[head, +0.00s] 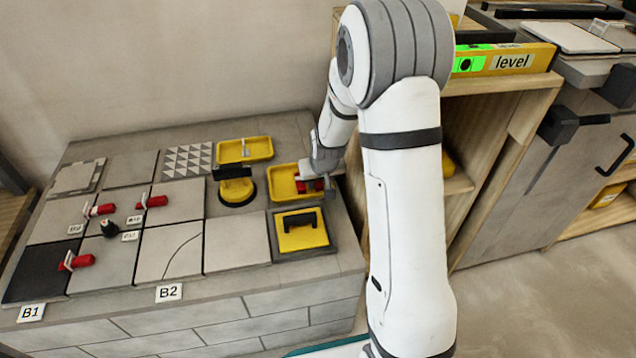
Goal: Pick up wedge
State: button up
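Red wedges (310,185) lie in or over the right end of a yellow tray (283,194) on the tile-covered bench; how many is hard to tell. My gripper (318,180) is low over that end, at the red wedges. Its fingers are small and partly hidden, so I cannot see whether they are open or shut on a wedge. Other red wedges sit on the tiles at the left, by white clips: one at the upper left (104,209), one beside it (157,201), and one on the dark tile's edge (82,261).
A second yellow tray (243,150) lies behind. A black-handled yellow tool (236,188) and a yellow block with a black handle (302,232) stand close by. A wooden shelf with a yellow level (512,60) is right of my arm. Labels B1 and B2 mark the bench front.

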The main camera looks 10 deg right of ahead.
jog(key=c, duration=0.7)
jog(key=shift+o, duration=0.2)
